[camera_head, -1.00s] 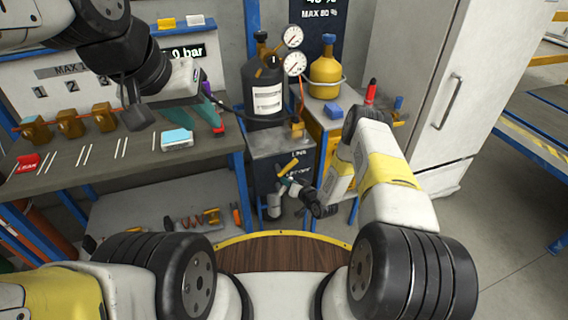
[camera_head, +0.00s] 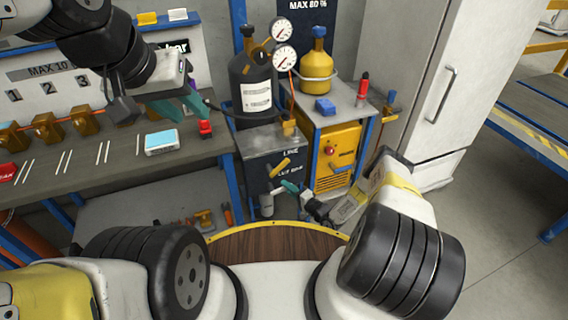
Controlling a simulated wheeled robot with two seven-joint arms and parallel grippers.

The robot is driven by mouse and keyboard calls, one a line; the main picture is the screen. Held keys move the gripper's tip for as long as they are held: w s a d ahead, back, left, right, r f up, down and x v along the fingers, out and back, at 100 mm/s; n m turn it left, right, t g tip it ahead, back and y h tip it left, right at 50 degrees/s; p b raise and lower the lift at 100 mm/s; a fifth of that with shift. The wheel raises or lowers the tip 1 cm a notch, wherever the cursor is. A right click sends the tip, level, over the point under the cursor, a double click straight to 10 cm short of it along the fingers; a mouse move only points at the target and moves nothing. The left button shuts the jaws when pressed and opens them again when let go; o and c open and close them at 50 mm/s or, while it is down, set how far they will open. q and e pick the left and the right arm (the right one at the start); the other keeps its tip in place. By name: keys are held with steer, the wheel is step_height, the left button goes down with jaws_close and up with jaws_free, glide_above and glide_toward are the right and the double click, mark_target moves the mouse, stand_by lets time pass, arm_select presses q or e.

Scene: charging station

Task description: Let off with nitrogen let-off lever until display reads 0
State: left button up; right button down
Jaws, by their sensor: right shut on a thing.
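A dark valve box (camera_head: 256,178) with labels reading LINE and LET OFF stands below the black gas bottle (camera_head: 256,84). A yellow lever (camera_head: 281,166) sticks out near its labels. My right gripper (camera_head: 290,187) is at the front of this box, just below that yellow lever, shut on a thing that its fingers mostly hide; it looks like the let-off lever. The display (camera_head: 182,46) at the back of the bench shows only part of "bar"; my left arm hides its digits. My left gripper (camera_head: 188,107) hangs above the bench's right end, its finger gap unclear.
A yellow bottle (camera_head: 318,66) and a blue block (camera_head: 325,109) stand on a yellow cabinet (camera_head: 338,158). A tall white cabinet (camera_head: 420,80) stands at the right.

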steer(key=shift+f+m, duration=0.5)
steer(key=shift+m, duration=0.3)
steer(key=c, duration=1.3)
jaws_free()
steer(key=shift+d, duration=0.1)
steer(key=v, duration=0.7)
steer(key=shift+s+d+f, duration=0.2)
steer(key=shift+s, duration=0.05)
steer(key=shift+s+d, duration=0.1)
